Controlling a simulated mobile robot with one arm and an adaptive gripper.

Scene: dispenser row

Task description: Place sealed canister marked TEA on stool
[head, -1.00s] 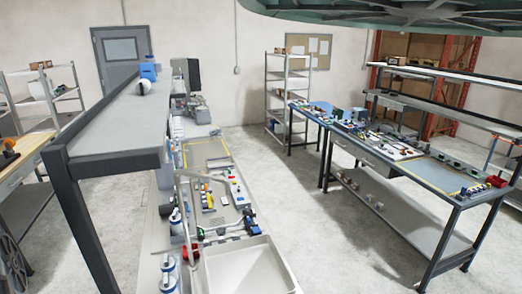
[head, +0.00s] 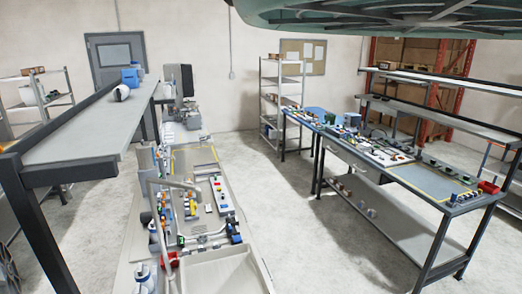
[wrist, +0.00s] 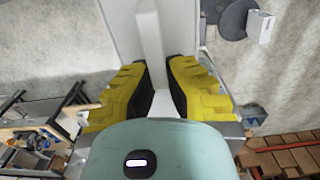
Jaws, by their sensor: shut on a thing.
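My gripper (wrist: 156,70) shows in the wrist view, with two yellow, black-edged fingers closed from both sides on a plain white thing (wrist: 150,30). A narrow upright ridge or handle-like strip of it runs up between the fingers. No TEA marking is readable on it, so I cannot tell whether it is the canister. A grey round disc (wrist: 227,20) lies beyond, to the right of the fingers. It may be a stool seat, but I cannot be sure. My gripper and the held thing are not seen in the head view.
A long bench with a white tray (head: 222,274) and small parts runs ahead, beside a raised grey shelf (head: 95,128). A second workbench (head: 425,177) stands at the right. Bare concrete floor (head: 262,190) lies between them. A white box (wrist: 260,27) is beside the disc.

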